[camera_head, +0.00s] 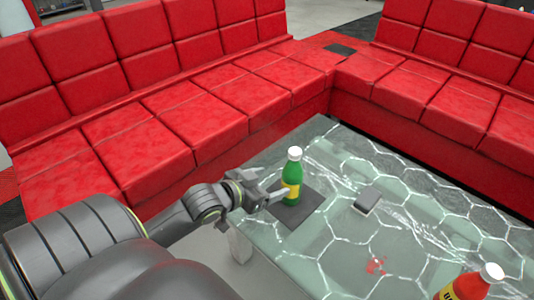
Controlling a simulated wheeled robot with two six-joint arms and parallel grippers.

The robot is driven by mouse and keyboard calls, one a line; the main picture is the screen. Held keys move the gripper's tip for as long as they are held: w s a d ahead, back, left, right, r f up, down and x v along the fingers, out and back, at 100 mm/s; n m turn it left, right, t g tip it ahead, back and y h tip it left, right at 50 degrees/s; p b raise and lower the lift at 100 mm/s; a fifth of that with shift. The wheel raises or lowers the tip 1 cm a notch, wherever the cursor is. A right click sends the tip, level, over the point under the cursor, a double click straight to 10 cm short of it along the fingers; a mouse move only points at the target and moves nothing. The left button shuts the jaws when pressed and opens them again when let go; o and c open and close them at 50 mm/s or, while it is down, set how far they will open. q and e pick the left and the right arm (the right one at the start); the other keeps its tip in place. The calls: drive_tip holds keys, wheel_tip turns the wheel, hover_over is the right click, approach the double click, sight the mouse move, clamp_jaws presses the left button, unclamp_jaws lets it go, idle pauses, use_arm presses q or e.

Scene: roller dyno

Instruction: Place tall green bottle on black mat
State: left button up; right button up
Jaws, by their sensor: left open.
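The green bottle (294,172) has a white cap and a yellow label. It stands upright on the dark mat (306,205) on the glass-like table. My left gripper (272,184) is open just left of the bottle, with its fingers reaching toward it. One finger overlaps the lower part of the bottle in the picture, and I cannot tell whether it touches. My right gripper is not in view.
A small grey block (367,200) lies on the hexagon-patterned table (330,245) right of the mat. A red bottle (468,287) with a white cap stands at the lower right. A red corner sofa (205,120) lines the table's far sides.

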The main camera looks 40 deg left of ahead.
use_arm(q)
drive_tip(key=s+d+n+t+y, duration=0.1)
drive_tip(key=s+d+n+y, duration=0.1)
drive_tip(key=s+d, duration=0.3)
drive_tip(key=s, duration=0.3)
drive_tip(key=shift+s+n+y, duration=0.3)
drive_tip(key=shift+y, duration=0.1)
drive_tip(key=shift+d, duration=0.1)
